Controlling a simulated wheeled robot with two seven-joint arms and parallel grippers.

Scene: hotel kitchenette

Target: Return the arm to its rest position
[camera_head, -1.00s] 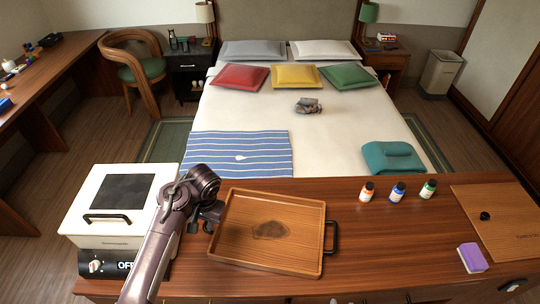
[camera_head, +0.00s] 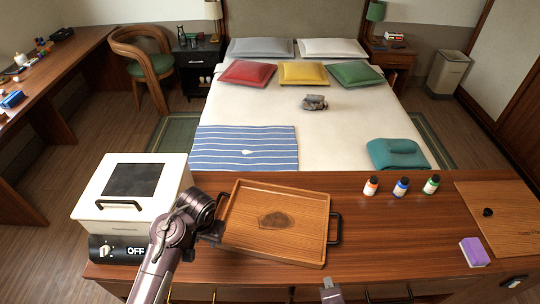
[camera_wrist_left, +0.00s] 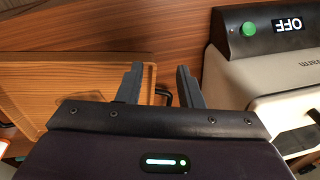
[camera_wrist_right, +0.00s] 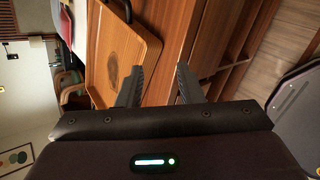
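My left gripper (camera_head: 212,234) hangs between the white box appliance and the wooden tray in the head view.
The wooden tray (camera_head: 255,239) with black handles lies on the counter. The white appliance (camera_head: 93,216), reading OFF, stands left of it. Three small bottles, a purple sponge (camera_head: 474,251) and a wooden board (camera_head: 508,222) are at the right. The bed is behind.

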